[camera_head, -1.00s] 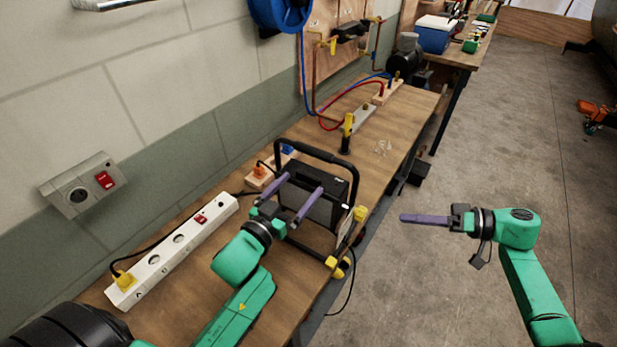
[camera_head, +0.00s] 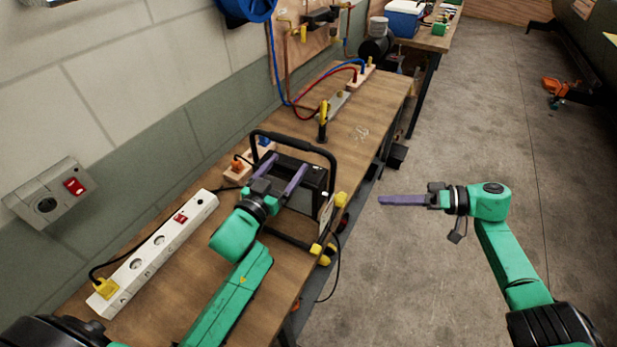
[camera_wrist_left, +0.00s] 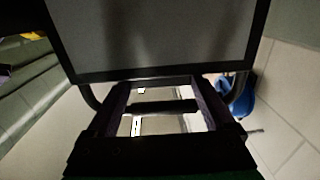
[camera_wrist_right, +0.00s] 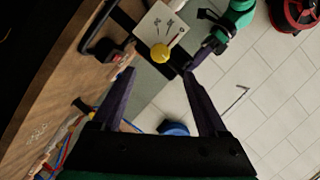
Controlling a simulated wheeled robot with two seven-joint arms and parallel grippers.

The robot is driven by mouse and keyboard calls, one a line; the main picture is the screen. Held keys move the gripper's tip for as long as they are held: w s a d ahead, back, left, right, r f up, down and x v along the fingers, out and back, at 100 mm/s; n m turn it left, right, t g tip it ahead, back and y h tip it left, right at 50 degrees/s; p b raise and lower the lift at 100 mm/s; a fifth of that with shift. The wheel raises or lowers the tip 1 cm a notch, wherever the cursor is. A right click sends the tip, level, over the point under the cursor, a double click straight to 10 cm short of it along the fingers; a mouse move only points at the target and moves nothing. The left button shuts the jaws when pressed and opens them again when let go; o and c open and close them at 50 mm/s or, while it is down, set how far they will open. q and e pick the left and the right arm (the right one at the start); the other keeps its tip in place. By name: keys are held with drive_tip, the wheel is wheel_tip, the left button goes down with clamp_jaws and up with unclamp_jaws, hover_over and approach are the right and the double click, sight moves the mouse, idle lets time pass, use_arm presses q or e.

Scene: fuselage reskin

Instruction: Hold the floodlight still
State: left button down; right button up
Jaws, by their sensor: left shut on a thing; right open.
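The floodlight (camera_head: 302,178) is a black lamp with a tubular frame and yellow feet, standing on the wooden bench. My left gripper (camera_head: 280,180) is at the lamp, with its purple fingers spread along the body and shut on it. In the left wrist view the fingers (camera_wrist_left: 160,105) reach toward the lamp's grey panel (camera_wrist_left: 155,35); the exact contact is hard to see. My right gripper (camera_head: 382,200) is open and empty over the floor, right of the bench. In the right wrist view its fingers (camera_wrist_right: 160,80) are apart with nothing held between them.
A white power strip (camera_head: 160,250) with a yellow plug lies on the bench left of my left arm. A wall socket (camera_head: 50,195) has a red switch. Red and blue hoses (camera_head: 300,103) lie farther back.

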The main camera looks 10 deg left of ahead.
sight(345, 201)
drive_tip(key=s+d+f+n+t+y, duration=0.1)
drive_tip(key=s+f+n+t+y, duration=0.3)
drive_tip(key=n, duration=0.6)
drive_tip(key=shift+t+h, duration=0.4)
drive_tip(key=shift+h, duration=0.3)
drive_tip(key=x, duration=0.7)
drive_tip(key=r+x, duration=0.1)
drive_tip(key=x, duration=0.3)
drive_tip(key=shift+w+a, duration=0.25)
drive_tip(key=shift+w, duration=0.05)
clamp_jaws()
